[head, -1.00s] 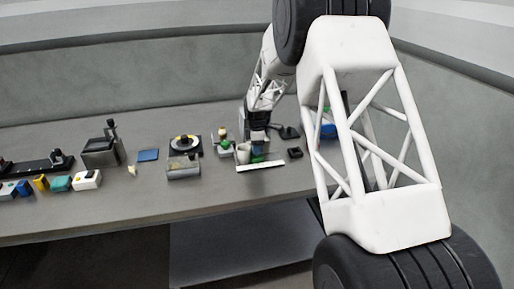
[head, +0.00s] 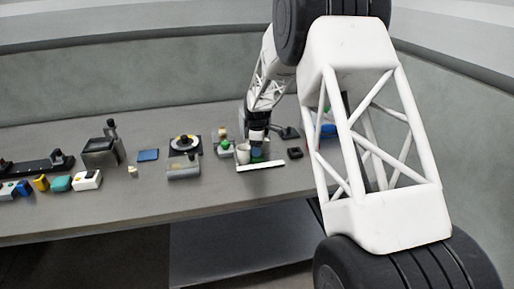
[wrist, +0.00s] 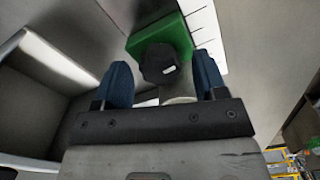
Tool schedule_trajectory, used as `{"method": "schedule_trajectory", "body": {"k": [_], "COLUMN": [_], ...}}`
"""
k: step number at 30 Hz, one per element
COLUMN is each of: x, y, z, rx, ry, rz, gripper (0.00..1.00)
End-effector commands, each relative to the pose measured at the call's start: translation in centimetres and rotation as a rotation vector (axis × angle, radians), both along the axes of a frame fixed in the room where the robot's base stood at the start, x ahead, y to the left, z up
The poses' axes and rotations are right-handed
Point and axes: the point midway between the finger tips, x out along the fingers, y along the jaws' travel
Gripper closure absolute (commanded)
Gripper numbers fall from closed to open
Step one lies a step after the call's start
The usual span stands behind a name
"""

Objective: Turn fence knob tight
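The fence knob (wrist: 158,62) is dark and round with a small white mark, on a green fence block (wrist: 172,32). In the wrist view my gripper (wrist: 162,78) is open, one blue finger on each side of the knob, with gaps visible. Whether the fingertips reach down to the knob's height I cannot tell. A white scale strip (wrist: 207,30) with dark marks runs beside the block. In the head view my gripper (head: 257,143) is over the fence area; the green block (head: 257,155) is mostly hidden under it. The strip (head: 261,167) lies in front.
A whitish cup (head: 242,154) stands close on the left of my gripper. A reel device (head: 185,143) and a grey roller unit (head: 184,170) are further left. A small black block (head: 295,153) is on the right. The table's front strip is clear.

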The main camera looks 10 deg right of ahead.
Motion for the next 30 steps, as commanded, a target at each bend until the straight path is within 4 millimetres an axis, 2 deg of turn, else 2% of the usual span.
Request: {"method": "schedule_trajectory", "body": {"k": [8, 14, 30], "x": [0.0, 0.0, 0.0], "y": [0.0, 0.0, 0.0], "z": [0.0, 0.9, 6.9], "rx": [0.0, 0.0, 0.0], "ry": [0.0, -0.001, 0.0], "rz": [0.0, 0.0, 0.0], "gripper": [0.35, 0.35, 0.35]}}
